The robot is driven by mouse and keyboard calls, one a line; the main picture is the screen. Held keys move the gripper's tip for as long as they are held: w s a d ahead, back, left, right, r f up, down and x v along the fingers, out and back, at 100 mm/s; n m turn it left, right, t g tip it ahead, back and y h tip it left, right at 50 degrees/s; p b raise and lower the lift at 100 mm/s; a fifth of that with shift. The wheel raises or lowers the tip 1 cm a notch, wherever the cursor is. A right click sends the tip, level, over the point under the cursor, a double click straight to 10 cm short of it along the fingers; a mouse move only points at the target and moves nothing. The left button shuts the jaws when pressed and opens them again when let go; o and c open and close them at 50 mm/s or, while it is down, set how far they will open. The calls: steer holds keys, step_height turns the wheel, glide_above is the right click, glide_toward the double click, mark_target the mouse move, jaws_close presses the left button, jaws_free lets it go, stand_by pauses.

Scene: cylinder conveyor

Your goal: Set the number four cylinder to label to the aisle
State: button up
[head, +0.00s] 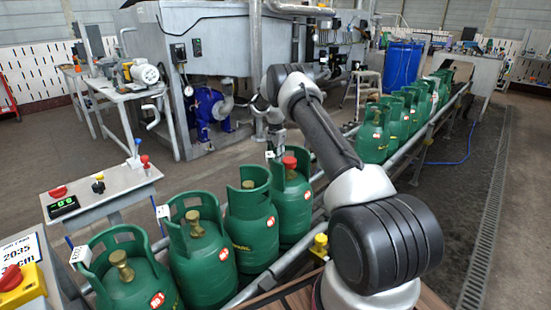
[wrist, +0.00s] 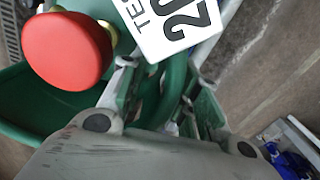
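The fourth green cylinder from the front (head: 291,208) stands upright in the near row, with a red cap (head: 290,162) on its valve and a round sticker on its right side. A white tag (head: 270,155) shows at the left of its collar. My gripper (head: 276,137) is at the far side of this collar. In the wrist view, the red cap (wrist: 68,48) and the printed white tag (wrist: 172,22) are close. My gripper's fingers (wrist: 167,95) are apart, with part of the green collar (wrist: 150,90) showing between them. Whether they touch it is unclear.
Three more green cylinders (head: 250,228) stand close in front of it on the conveyor. Several others (head: 374,140) stand farther along. A small table with buttons (head: 100,190) is at left. A paved aisle with a drain grate (head: 486,225) runs along the right.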

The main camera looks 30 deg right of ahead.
mark_target(292, 155)
jaws_close()
steer(key=shift+w+d+m, duration=0.15)
steer(key=shift+d+m, duration=0.2)
steer(key=shift+m, duration=0.15)
steer(key=shift+w+d+m, duration=0.1)
steer(key=shift+d+m, duration=0.75)
steer(key=shift+m, duration=0.15)
steer(key=d+m, duration=0.2)
steer(key=shift+m, duration=0.4)
steer(key=d+m, duration=0.2)
steer(key=m, duration=0.1)
steer(key=shift+s, duration=0.4)
steer(key=shift+s+d+m, duration=0.45)
steer(key=shift+d+m, duration=0.1)
steer(key=shift+m, duration=0.55)
